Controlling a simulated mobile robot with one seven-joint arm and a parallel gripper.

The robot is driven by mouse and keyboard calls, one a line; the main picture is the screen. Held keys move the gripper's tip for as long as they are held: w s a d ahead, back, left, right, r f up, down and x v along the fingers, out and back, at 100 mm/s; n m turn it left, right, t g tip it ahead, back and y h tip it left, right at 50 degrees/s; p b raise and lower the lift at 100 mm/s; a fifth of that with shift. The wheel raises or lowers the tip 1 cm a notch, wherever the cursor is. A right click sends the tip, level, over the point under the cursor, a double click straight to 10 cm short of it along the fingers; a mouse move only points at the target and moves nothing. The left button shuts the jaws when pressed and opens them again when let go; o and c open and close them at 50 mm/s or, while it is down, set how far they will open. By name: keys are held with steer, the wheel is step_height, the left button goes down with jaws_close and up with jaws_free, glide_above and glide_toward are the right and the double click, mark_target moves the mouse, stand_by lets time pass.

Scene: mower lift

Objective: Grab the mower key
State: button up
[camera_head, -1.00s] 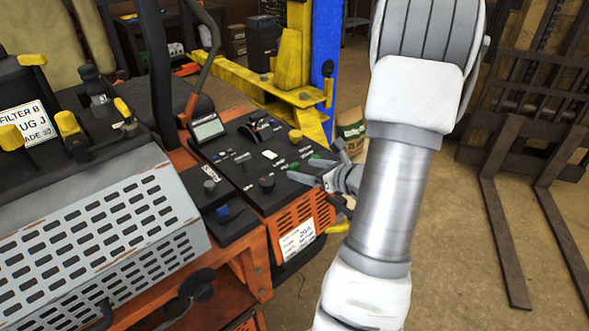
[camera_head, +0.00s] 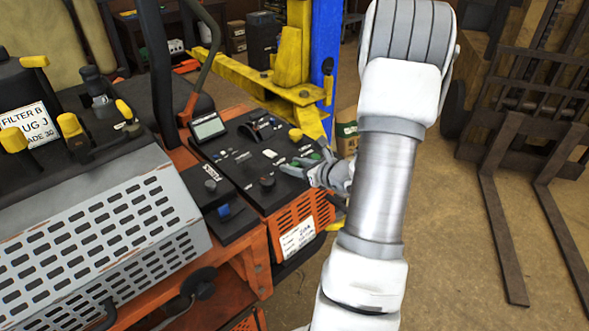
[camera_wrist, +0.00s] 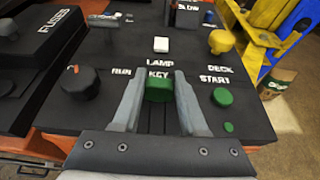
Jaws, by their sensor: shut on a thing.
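In the head view my gripper (camera_head: 318,170) is over the right part of the panel, and the key is mostly hidden by the fingers.
Close by on the panel are a green START button (camera_wrist: 222,97), a yellow DECK knob (camera_wrist: 221,41), a black knob (camera_wrist: 82,82) and a white LAMP switch (camera_wrist: 161,44). A yellow lift arm (camera_head: 240,75) and blue post (camera_head: 325,60) stand behind. A forklift (camera_head: 530,130) stands right.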

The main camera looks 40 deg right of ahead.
jaws_close()
steer(key=shift+r, duration=0.1)
